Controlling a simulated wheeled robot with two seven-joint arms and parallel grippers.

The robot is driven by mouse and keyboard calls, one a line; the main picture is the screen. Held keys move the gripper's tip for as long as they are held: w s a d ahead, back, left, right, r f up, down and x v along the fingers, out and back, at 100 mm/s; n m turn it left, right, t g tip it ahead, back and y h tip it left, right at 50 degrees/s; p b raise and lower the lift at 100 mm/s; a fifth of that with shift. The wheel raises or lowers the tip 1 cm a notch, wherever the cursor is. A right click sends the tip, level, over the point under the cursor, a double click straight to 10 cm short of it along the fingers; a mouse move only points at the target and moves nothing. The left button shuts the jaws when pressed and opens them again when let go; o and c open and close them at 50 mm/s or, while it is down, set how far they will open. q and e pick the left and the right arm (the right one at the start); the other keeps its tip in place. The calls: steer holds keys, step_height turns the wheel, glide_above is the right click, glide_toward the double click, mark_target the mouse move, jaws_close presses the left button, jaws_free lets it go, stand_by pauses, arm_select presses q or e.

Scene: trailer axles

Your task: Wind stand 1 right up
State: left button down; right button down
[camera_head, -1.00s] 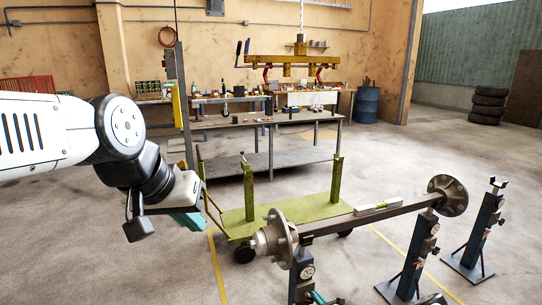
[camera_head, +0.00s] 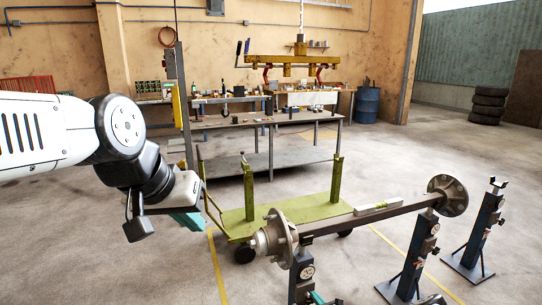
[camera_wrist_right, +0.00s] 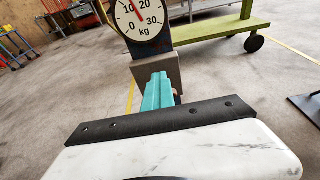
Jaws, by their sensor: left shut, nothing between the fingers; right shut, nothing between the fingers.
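A dark axle (camera_head: 370,216) with a hub at each end spans two blue stands, and a small level-like bar (camera_head: 378,207) lies on it. The near stand (camera_head: 302,279) is under the left hub (camera_head: 280,238); its kg dial shows large in the wrist view (camera_wrist_right: 139,16), with a red needle pointing upward. No stand number is readable. The other stand (camera_head: 412,265) is under the right part of the axle. My right gripper (camera_wrist_right: 158,82) is shut at the near stand, just below the dial; contact is unclear. My left gripper (camera_head: 188,221) is shut, empty, away from the axle.
A third stand (camera_head: 475,235) stands free at the right. A green cart (camera_head: 290,214) with upright posts is behind the axle. A workbench (camera_head: 260,121) and a yellow hanging beam (camera_head: 292,61) are further back. The floor at front left is clear.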

steer(key=shift+s+a, duration=0.1)
steer(key=shift+a, duration=0.15)
steer(key=shift+s+a+f, duration=0.1)
steer(key=shift+s+a, duration=0.15)
steer(key=shift+a, duration=0.5)
steer(key=shift+s+a, duration=0.1)
steer(key=shift+r, duration=0.35)
steer(key=s, duration=0.2)
steer(key=s+d, duration=0.2)
steer(key=s, duration=0.1)
steer(key=shift+s, duration=0.3)
